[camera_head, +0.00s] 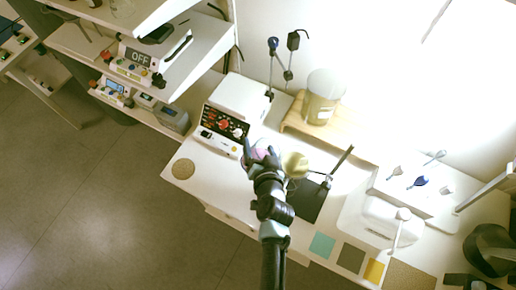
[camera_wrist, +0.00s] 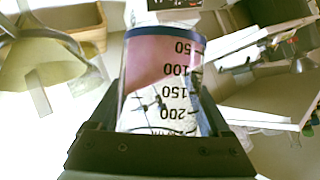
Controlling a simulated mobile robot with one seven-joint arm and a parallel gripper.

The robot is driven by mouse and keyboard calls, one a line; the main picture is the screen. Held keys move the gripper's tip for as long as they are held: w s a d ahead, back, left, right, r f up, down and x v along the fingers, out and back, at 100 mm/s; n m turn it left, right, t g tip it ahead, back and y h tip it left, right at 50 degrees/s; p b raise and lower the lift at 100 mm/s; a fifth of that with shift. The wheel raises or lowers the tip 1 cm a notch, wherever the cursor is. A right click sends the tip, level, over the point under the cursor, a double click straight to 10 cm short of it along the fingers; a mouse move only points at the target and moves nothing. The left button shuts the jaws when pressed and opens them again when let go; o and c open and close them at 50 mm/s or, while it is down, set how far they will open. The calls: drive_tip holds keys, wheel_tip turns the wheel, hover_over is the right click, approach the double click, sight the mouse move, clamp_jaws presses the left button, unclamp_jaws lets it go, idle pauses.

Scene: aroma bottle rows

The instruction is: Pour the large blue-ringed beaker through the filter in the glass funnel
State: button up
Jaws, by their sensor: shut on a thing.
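The large beaker (camera_wrist: 160,75) has a blue ring, black volume marks and pink liquid. In the wrist view the liquid lies towards the blue-ringed end, with its surface slanting across the glass. My gripper (camera_head: 262,153) is shut on the beaker, one finger on each side. In the head view only a little pink of the beaker (camera_head: 260,154) shows between the fingers. The pale yellow filter in the glass funnel (camera_head: 296,164) is just right of the beaker, apart from it. The funnel also shows at the upper left of the wrist view (camera_wrist: 45,55). No stream of liquid is visible.
A black stand base (camera_head: 308,200) with a rod is below the funnel. A white instrument with a dark panel (camera_head: 222,125) stands behind left. A large container (camera_head: 322,98) sits on a wooden board behind. A cork mat (camera_head: 183,168) lies at the bench's left end.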

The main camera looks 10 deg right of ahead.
sight(265, 142)
drive_tip(key=shift+d+r, duration=0.15)
drive_tip(key=shift+d+r+m+y, duration=0.3)
drive_tip(key=shift+r+m+y, duration=0.05)
drive_tip(key=shift+r, duration=0.3)
drive_tip(key=shift+d+r+m+y, duration=0.25)
drive_tip(key=shift+r+m+y, duration=0.1)
drive_tip(key=shift+r, duration=0.25)
drive_tip(key=shift+f+b, duration=0.25)
drive_tip(key=shift+b, duration=0.25)
drive_tip(key=shift+d+f+m+t+y+b, duration=0.1)
drive_tip(key=shift+f+m+t+y+b, duration=0.1)
drive_tip(key=shift+m+t+y+b, duration=0.15)
drive_tip(key=shift+r+m+y, duration=0.55)
drive_tip(key=shift+m, duration=0.1)
drive_tip(key=shift+f+m+t+y+b, duration=0.2)
drive_tip(key=shift+m+t+y+b, duration=0.1)
drive_tip(key=shift+m+t, duration=0.1)
drive_tip(key=shift+f+b, duration=0.1)
drive_tip(key=shift+b, duration=0.3)
drive_tip(key=shift+r+m+y+b, duration=0.5)
drive_tip(key=shift+m+b, duration=0.2)
drive_tip(key=shift+b, duration=0.15)
idle(2.8)
drive_tip(key=shift+t, duration=0.25)
idle(0.4)
